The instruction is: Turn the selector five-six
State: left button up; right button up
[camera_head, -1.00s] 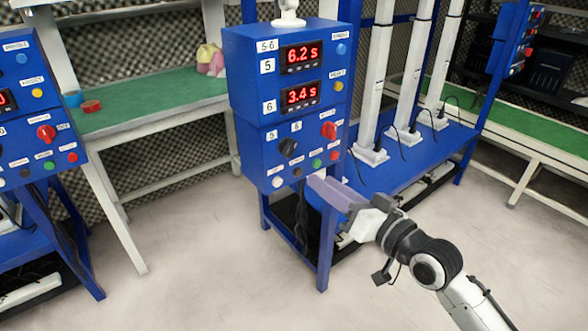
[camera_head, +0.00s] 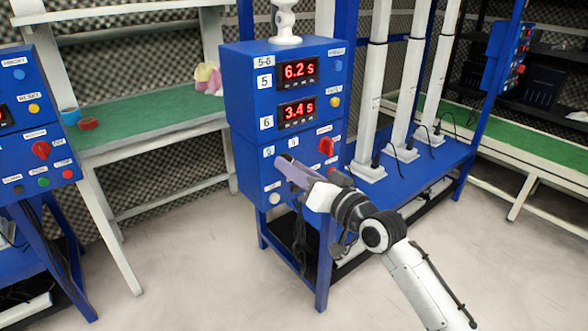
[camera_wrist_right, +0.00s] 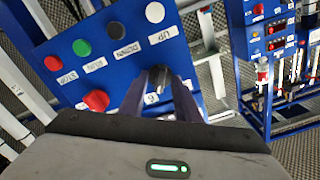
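The blue control box (camera_head: 243,125) stands in the middle of the head view, with red displays reading 6.2 s and 3.4 s. My right gripper (camera_head: 283,163) is at its lower panel and hides the black five-six selector there. In the right wrist view the black selector knob (camera_wrist_right: 158,76) shows between the tips of the two fingers of my right gripper (camera_wrist_right: 161,84), near the 6 label. The fingers look apart, with a gap between them; I cannot tell whether they touch the knob. My left gripper is not in view.
A red knob (camera_head: 326,146) sits to the right of the gripper in the head view. White, black, green and red buttons (camera_wrist_right: 83,47) line the panel in the wrist view. Another blue panel (camera_head: 40,110) stands at left. White columns (camera_head: 372,100) stand at right.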

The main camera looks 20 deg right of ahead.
grip_shut()
jog(key=n+p, duration=0.6)
jog(key=n, duration=0.6)
jog(key=shift+p, duration=0.35)
jog(key=shift+a, duration=0.1)
dwell(0.5)
